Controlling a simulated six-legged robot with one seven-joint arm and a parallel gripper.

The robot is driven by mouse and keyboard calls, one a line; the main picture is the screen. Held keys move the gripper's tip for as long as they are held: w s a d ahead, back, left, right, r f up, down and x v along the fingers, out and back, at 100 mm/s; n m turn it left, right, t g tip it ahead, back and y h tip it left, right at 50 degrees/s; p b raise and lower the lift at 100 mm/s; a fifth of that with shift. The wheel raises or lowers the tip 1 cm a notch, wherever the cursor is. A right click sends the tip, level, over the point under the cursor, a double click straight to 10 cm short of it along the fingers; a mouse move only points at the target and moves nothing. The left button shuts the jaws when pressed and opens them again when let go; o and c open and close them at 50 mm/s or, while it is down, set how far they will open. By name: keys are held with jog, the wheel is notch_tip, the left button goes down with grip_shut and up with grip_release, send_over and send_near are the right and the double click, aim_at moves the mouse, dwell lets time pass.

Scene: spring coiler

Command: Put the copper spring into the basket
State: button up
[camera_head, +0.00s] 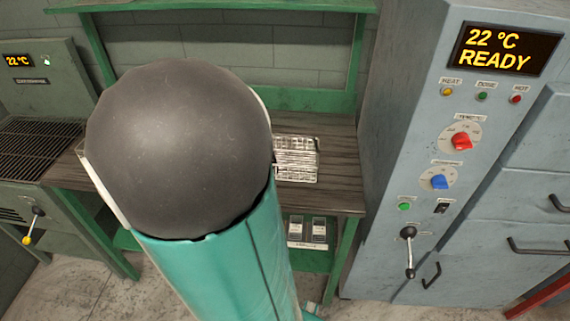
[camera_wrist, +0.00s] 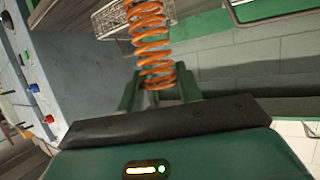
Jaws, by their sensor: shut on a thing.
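The copper spring (camera_wrist: 151,30) is an orange coil in the wrist view. My gripper (camera_wrist: 158,82) is shut on its lower end, with a green finger on each side. The spring sticks out beyond the fingertips. The wire basket (camera_wrist: 106,22) shows behind the spring in the wrist view, and the spring overlaps it there. I cannot tell the gap between them. In the head view the basket (camera_head: 297,158) stands on the dark wooden bench, partly covered by my arm. My gripper and the spring are hidden behind my arm in that view.
The wooden bench (camera_head: 338,185) has a green frame, and a lower shelf holds a small tray (camera_head: 307,232). A grey cabinet (camera_head: 420,140) with knobs and a "22 °C READY" display stands at the right. A green machine (camera_head: 35,90) with a grate stands at the left.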

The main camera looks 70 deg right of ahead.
jog(key=s+a+m+g, duration=0.1)
jog(key=s+m+g, duration=0.2)
jog(key=s, duration=0.3)
jog(key=s+d, duration=0.2)
jog(key=d, duration=0.4)
jog(key=s+d+f+g+h, duration=0.1)
jog(key=s+d, duration=0.2)
jog(key=d, duration=0.3)
jog(key=s+d+f+h, duration=0.1)
jog(key=s+d, duration=0.2)
jog(key=d, duration=0.3)
jog(key=shift+s+d, duration=0.2)
jog(key=shift+d, duration=0.1)
jog(key=shift+s+d+f+t+y, duration=0.2)
jog(key=shift+d+f+y, duration=0.35)
jog(key=shift+f, duration=0.6)
jog(key=shift+s+d+f+t+y, duration=0.1)
jog(key=shift+s+d+f+y, duration=0.25)
jog(key=shift+d+f, duration=0.55)
jog(key=shift+s+d+f+t+y, duration=0.15)
jog(key=shift+d+f+y, duration=0.3)
jog(key=shift+f, duration=0.95)
jog(key=shift+f, duration=0.25)
